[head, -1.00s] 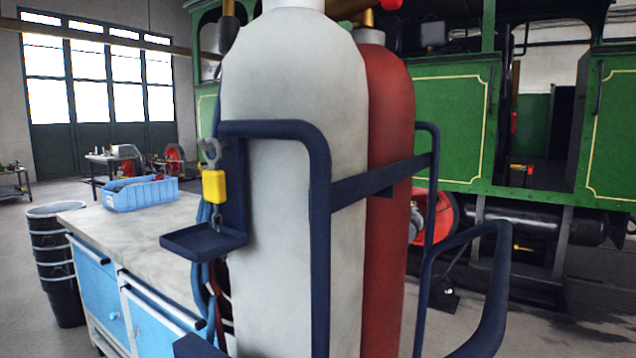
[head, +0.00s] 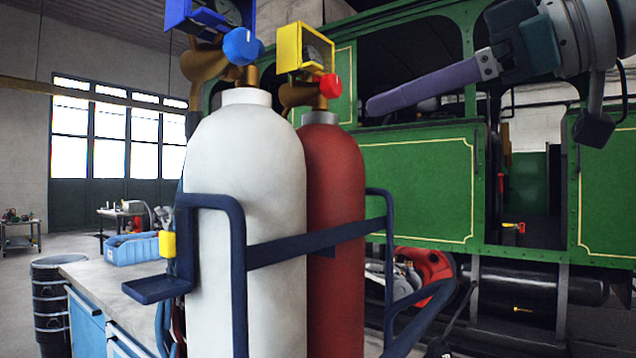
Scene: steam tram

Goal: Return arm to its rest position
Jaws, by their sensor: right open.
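My right gripper (head: 384,103) comes in at the upper right, high in front of the green tram. Its long purple-grey finger part points left, toward the red cylinder, and its tip appears just right of that cylinder's top in the picture. It is open and I see nothing held in it. The other finger cannot be made out. My left gripper is not in view.
A white gas cylinder (head: 250,200) and a red gas cylinder (head: 335,190) stand upright in a dark blue frame (head: 300,245), with gauges on top. A workbench (head: 100,275) with a blue bin (head: 133,249) is at left. The green tram (head: 415,190) stands behind.

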